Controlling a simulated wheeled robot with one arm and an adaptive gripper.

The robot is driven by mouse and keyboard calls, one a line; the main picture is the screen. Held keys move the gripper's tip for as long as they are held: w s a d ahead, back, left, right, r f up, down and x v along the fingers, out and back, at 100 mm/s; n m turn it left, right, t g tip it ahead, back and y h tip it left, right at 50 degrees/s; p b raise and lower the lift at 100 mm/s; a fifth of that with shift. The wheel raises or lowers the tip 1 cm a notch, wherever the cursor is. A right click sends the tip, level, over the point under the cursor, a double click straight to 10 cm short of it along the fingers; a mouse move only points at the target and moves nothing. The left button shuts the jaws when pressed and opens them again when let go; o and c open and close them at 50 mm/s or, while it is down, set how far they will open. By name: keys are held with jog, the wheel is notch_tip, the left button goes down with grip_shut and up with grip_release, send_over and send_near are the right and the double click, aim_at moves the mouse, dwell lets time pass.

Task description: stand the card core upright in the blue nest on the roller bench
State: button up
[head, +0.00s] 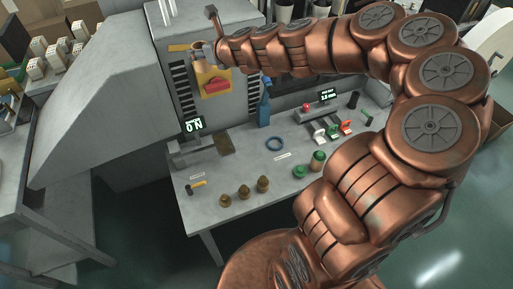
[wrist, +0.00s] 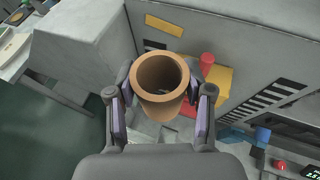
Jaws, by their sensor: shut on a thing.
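The card core (wrist: 161,76) is a brown, thick-walled tube. In the wrist view it is between the two fingers of my gripper (wrist: 160,98), its open end toward the camera. My gripper is shut on it. In the head view my gripper (head: 209,46) is at the upper left of the bench, up in front of the grey machine, and the core shows only as a small tan shape that is hard to make out.
The grey machine (head: 205,15) with a red switch (head: 215,86) on a yellow plate stands close behind my gripper. Several brown knobs (head: 244,192) and green-topped pieces (head: 318,160) stand toward the front.

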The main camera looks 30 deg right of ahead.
jog(key=s+d+f+n+g+y+b, duration=0.1)
jog(key=s+d+f+b, duration=0.15)
jog(key=f+b, duration=0.35)
jog(key=s+d+f+n+y+b, duration=0.1)
jog(key=s+d+f+b, duration=0.1)
jog(key=d+f+b, duration=0.45)
jog(key=s+d+f+n+g+y+b, duration=0.1)
jog(key=s+f+y+b, duration=0.15)
jog(key=f, duration=0.65)
jog(key=s+d+f+n+g+y+b, duration=0.1)
jog(key=s+d+f+n+b, duration=0.15)
jog(key=s+f+b, duration=0.5)
jog(key=s+d+f+n+g+y+b, duration=0.1)
jog(key=s+d+f+g+b, duration=0.1)
jog(key=s+d+f+b, duration=0.4)
jog(key=w+d+f, duration=0.1)
jog(key=w, duration=0.3)
jog(key=w+d+f+b, duration=0.1)
jog(key=w+d, duration=0.1)
jog(key=w, duration=0.3)
jog(key=w+d+f+b, duration=0.1)
jog(key=w, duration=0.3)
jog(key=shift+w+d, duration=0.2)
jog(key=shift+w, duration=0.1)
jog(key=shift+f+t+b, duration=0.3)
jog(key=shift+f+b, duration=0.2)
jog(key=shift+f, duration=1.35)
jog(key=o, duration=1.1)
jog(key=shift+o, duration=0.2)
